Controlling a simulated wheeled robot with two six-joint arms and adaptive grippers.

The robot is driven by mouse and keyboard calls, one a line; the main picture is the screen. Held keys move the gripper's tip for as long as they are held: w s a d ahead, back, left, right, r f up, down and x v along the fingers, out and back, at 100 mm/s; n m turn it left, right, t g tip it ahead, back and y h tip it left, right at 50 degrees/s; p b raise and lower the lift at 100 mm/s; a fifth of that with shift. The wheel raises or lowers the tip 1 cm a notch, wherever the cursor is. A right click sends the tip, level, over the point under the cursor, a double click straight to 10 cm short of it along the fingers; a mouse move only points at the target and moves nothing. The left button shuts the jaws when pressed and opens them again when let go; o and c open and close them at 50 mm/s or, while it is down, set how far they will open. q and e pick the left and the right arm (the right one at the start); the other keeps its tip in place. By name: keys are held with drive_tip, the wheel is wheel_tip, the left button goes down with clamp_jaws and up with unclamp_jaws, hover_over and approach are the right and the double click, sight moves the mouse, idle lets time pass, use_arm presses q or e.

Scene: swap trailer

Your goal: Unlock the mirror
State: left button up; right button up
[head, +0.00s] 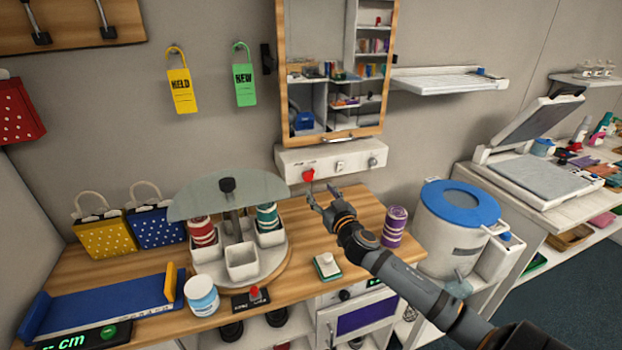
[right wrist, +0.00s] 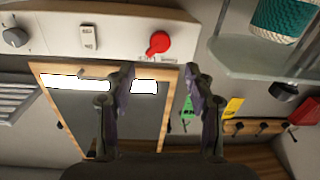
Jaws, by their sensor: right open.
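The mirror (head: 338,70) hangs on the wall in a wooden frame and reflects shelves. Below it a white control panel (head: 330,160) carries a red knob (head: 308,175), a small white switch (head: 340,166) and a grey knob (head: 372,161). My right gripper (head: 322,200) is open and empty, just below and in front of the panel near the red knob. In the right wrist view the red knob (right wrist: 158,43) shows beyond the space between the open fingers (right wrist: 158,80), apart from them. The mirror frame (right wrist: 165,110) lies behind the fingers there. My left gripper is out of view.
A carousel with cups and a glass top (head: 228,194) stands left of my right gripper. A purple striped roll (head: 395,226) and a white bucket with a blue lid (head: 455,225) stand to its right. A sponge-like block (head: 327,265) lies on the wooden counter.

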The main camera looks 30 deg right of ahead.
sight(309, 178)
drive_tip(key=w+p, duration=0.1)
drive_tip(key=w, duration=0.1)
drive_tip(key=w+d, duration=0.1)
drive_tip(key=w, duration=0.2)
drive_tip(key=shift+w+d+p, duration=0.1)
drive_tip(key=shift+p, duration=0.3)
drive_tip(key=shift+w+d+f+p, duration=0.15)
drive_tip(key=shift+w+p, duration=0.35)
drive_tip(key=shift+w, duration=0.85)
drive_tip(key=shift+w+d+f, duration=0.1)
drive_tip(key=shift+w+f, duration=0.05)
drive_tip(key=shift+w, duration=0.1)
drive_tip(key=c, duration=0.4)
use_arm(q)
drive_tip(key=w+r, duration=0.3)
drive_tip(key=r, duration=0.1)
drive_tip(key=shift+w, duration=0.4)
use_arm(e)
clamp_jaws()
